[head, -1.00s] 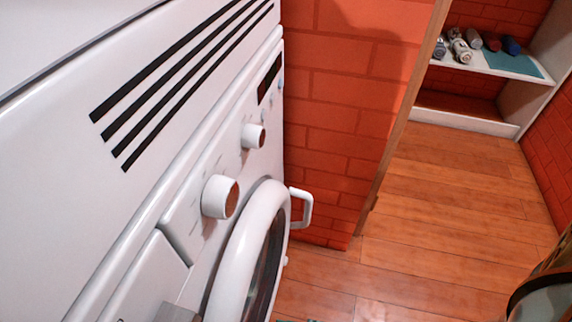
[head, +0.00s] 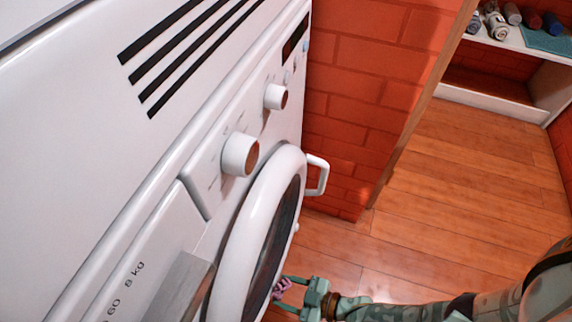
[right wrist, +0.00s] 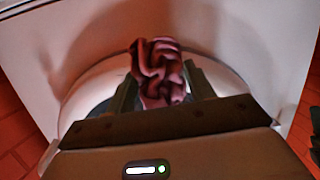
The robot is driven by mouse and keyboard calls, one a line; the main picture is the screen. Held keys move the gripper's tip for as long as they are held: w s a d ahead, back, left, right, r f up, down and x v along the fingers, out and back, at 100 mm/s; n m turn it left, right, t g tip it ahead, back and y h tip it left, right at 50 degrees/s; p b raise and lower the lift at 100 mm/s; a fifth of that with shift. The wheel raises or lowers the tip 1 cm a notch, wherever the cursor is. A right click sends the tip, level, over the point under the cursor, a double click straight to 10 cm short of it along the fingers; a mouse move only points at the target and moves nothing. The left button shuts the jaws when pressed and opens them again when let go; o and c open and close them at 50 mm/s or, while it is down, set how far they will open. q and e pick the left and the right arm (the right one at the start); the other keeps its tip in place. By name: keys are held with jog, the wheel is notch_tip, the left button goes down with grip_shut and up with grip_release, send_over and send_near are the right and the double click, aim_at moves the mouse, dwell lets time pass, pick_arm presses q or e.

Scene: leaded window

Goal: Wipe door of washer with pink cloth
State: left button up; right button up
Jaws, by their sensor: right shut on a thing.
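The white washer (head: 160,195) fills the left of the head view. Its round door (head: 245,240) has a thick white ring, dark glass and a white handle (head: 318,175) on its right side; it looks closed. My right gripper (head: 283,287) comes in from the lower right, close to the lower right part of the door. It is shut on the pink cloth (head: 281,290), of which only a small bit shows there. In the right wrist view the crumpled cloth (right wrist: 158,72) sits between the fingers, in front of the door ring (right wrist: 90,85). Whether it touches the door I cannot tell. My left gripper is not in view.
A red brick wall (head: 365,85) stands just behind the washer. The wooden floor (head: 470,185) to the right is clear. A shelf (head: 510,42) with several rolled towels (head: 495,22) is at the upper right.

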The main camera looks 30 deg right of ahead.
jog(key=shift+w+d, duration=1.85)
jog(key=shift+d, duration=0.45)
jog(key=s+a, duration=0.4)
jog(key=a, duration=0.2)
jog(key=shift+s, duration=0.3)
jog(key=shift+s, duration=0.1)
jog(key=shift+s+d, duration=0.95)
jog(key=shift+s, duration=0.2)
jog(key=shift+s+d, duration=0.95)
jog(key=shift+s, duration=0.2)
jog(key=shift+s+d, duration=0.9)
jog(key=shift+s, duration=0.25)
